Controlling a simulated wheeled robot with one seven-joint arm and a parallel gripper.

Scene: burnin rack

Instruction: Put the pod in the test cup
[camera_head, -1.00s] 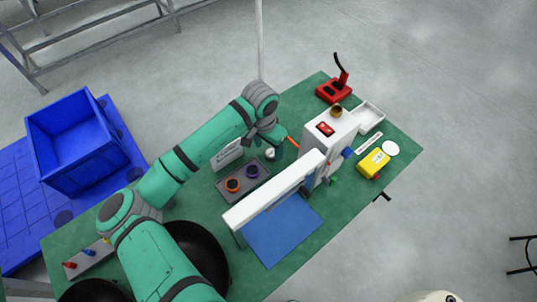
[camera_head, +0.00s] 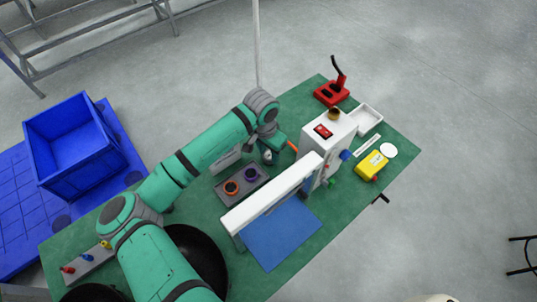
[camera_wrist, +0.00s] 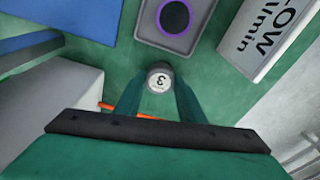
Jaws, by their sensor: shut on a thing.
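The pod (camera_wrist: 159,77), a small grey-white cylinder marked 3, sits between the two fingers of my gripper (camera_wrist: 158,95) in the wrist view. In the head view the pod (camera_head: 267,157) shows small beneath my gripper (camera_head: 273,151), just behind the grey tray (camera_head: 221,197). The tray holds an orange-ringed cup (camera_head: 232,187) and a purple-ringed cup (camera_head: 250,174). The purple-ringed cup (camera_wrist: 174,17) is ahead of the pod in the wrist view, apart from it. I cannot tell which cup is the test cup; another small brown cup (camera_head: 334,113) tops the white machine.
The white machine (camera_head: 330,137) stands close to the right of my gripper. A white raised beam (camera_head: 272,193) over a blue mat (camera_head: 283,232) lies in front. A white lettered box (camera_wrist: 263,35) is beside the tray.

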